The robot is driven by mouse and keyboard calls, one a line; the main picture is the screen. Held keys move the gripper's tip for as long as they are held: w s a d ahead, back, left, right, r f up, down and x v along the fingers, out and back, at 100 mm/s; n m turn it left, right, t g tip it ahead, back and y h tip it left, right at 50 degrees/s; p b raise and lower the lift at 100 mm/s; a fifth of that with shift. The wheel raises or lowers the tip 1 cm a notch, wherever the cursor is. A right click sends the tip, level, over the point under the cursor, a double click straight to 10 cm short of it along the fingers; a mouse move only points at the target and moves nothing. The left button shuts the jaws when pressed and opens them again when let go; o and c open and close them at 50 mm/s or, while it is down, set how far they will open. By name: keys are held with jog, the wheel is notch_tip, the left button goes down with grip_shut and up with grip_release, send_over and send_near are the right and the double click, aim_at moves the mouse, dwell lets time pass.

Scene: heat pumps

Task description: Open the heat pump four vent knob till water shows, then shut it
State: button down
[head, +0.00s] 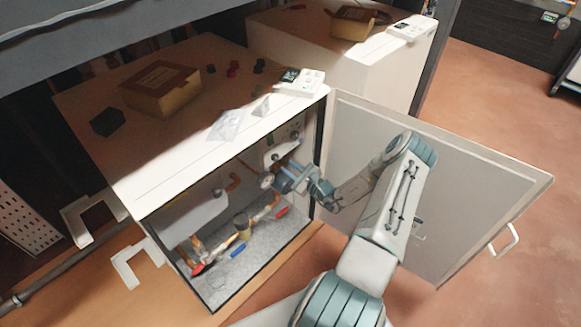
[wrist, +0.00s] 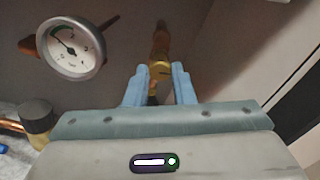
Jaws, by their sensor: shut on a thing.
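The open heat pump cabinet (head: 155,205) stands in front of me, its door (head: 455,180) swung out to the right. My arm reaches into its right side. My gripper (head: 285,178) has its blue fingers inside, just right of a round gauge (head: 266,181). In the wrist view my gripper (wrist: 159,88) is shut on the vent knob, mostly hidden between the fingers. A brass vent fitting (wrist: 160,68) shows just beyond the fingertips. I see no water at it. The number of this heat pump cannot be read.
The gauge (wrist: 71,48) is close on the left in the wrist view, with a dark-capped brass part (wrist: 36,120) below it. Red (head: 198,269) and blue (head: 236,250) handles sit on the cabinet floor. A cardboard box (head: 160,88) and a controller (head: 300,82) lie on top.

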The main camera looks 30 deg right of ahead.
jog(key=n+p, duration=0.1)
jog(key=n, duration=0.3)
jog(key=shift+n, duration=0.4)
jog(key=n, duration=0.3)
jog(key=shift+n, duration=0.3)
jog(key=n, duration=0.4)
jog(key=shift+n, duration=1.7)
jog(key=c, duration=1.2)
grip_release()
jog(key=shift+c, duration=0.2)
jog(key=shift+s, duration=0.1)
